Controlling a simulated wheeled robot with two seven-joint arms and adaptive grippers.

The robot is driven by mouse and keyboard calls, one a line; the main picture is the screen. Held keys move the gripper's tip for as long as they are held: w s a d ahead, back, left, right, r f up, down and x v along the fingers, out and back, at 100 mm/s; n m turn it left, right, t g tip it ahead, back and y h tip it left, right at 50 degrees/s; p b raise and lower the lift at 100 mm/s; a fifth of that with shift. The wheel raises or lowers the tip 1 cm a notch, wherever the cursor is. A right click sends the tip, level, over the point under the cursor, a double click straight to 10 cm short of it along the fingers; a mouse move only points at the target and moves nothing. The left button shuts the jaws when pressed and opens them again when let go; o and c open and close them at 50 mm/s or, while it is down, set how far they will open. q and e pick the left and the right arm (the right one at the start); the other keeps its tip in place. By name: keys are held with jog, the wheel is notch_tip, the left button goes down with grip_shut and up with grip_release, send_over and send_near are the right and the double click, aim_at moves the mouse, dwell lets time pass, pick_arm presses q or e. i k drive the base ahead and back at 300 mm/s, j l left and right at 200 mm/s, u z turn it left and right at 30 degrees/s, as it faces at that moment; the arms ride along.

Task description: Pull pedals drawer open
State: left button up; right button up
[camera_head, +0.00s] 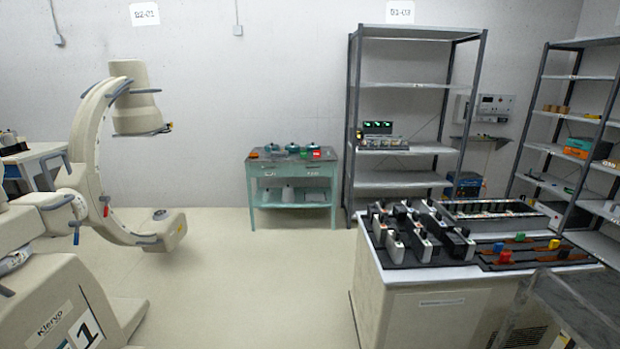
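A teal cart (291,205) stands against the back wall, far off in the middle of the view. It has a drawer band under its top with two small pale marks, perhaps labels or handles, at the left (268,174) and right (314,176). They are too small to read, so I cannot tell which is the pedals drawer. The drawer fronts look flush with the cart. Neither of my grippers is in view.
A cream C-arm machine (68,290) fills the left. A white cabinet (425,305) loaded with dark devices stands at the right front. A grey shelf rack (410,85) stands right of the teal cart. Open floor (250,280) leads toward the cart.

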aim_at(300, 169)
jog(key=i+j+u, duration=0.25)
jog(key=i, duration=0.45)
jog(key=i+u, duration=0.25)
jog(key=i, duration=0.45)
jog(key=i+j+z, duration=0.25)
jog(key=i, duration=0.55)
jog(key=i+z, duration=0.3)
jog(key=i, duration=1.25)
jog(key=i+l+z, duration=0.1)
jog(key=i, duration=0.7)
jog(key=i+l+u, duration=0.1)
jog(key=i+l, duration=0.55)
jog(key=i, duration=0.15)
jog(key=i+l, duration=0.15)
jog(key=l, duration=0.15)
jog(key=i+l, duration=0.2)
jog(key=l+u, duration=0.05)
jog(key=l, duration=0.05)
